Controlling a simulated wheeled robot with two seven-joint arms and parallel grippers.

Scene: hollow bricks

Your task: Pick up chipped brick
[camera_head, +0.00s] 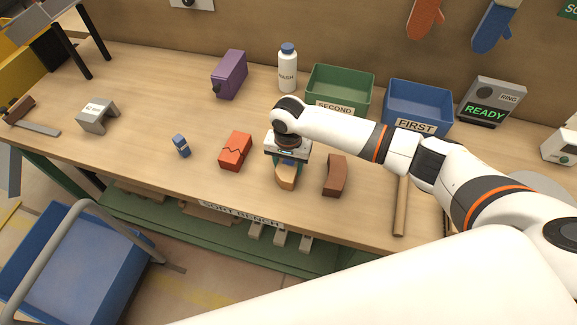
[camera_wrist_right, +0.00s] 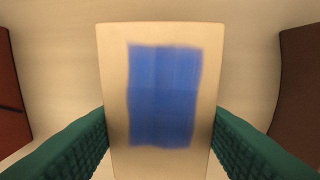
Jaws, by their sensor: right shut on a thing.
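My right gripper (camera_head: 287,160) points down at the bench and is shut on a tan brick (camera_head: 286,181). In the right wrist view the tan brick (camera_wrist_right: 118,100) stands between the two green fingers (camera_wrist_right: 160,140), with a blurred blue rectangle on its face. Much of it is hidden under the gripper in the head view, and I cannot tell whether it is clear of the bench. A red brick (camera_head: 235,150) with a dark jagged crack lies to its left. A brown, curved brick (camera_head: 334,175) lies to its right. My left gripper is not in view.
A green SECOND bin (camera_head: 340,108) and a blue FIRST bin (camera_head: 417,127) stand behind. A white bottle (camera_head: 287,72), purple object (camera_head: 229,75), small blue object (camera_head: 181,146) and grey block (camera_head: 97,115) stand on the bench (camera_head: 150,90). A wooden handle (camera_head: 401,205) lies right.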

